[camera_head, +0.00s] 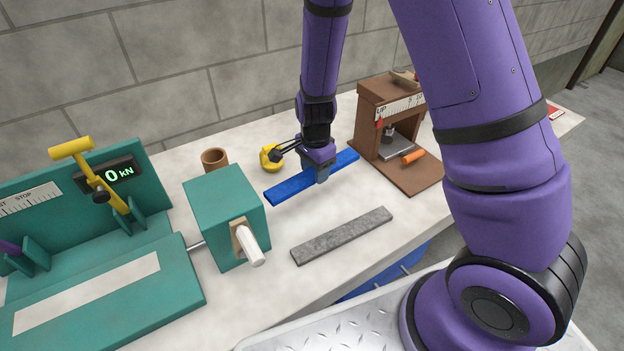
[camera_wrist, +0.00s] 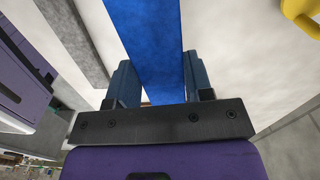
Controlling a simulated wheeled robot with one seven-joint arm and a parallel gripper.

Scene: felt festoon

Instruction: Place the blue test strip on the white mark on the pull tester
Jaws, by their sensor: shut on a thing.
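The blue test strip (camera_head: 290,188) is a long flat bar at the middle of the worktop in the head view. My gripper (camera_head: 321,172) is shut on it near its middle, from above. In the wrist view the blue strip (camera_wrist: 146,45) runs between the two fingers of my gripper (camera_wrist: 156,85). I cannot tell whether the strip touches the worktop. The pull tester (camera_head: 190,290) is the green machine at the left, with a display reading 0 kN and a yellow lever. Its white mark (camera_head: 88,292) is a long bare rectangle on the flat green bed.
A grey strip (camera_head: 342,236) lies in front of the blue one. A green box with a white handle (camera_head: 228,215) stands between strip and tester bed. A brown cup (camera_head: 214,159), a yellow object (camera_head: 270,157) and a brown press (camera_head: 372,105) with an orange piece (camera_head: 413,157) are nearby.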

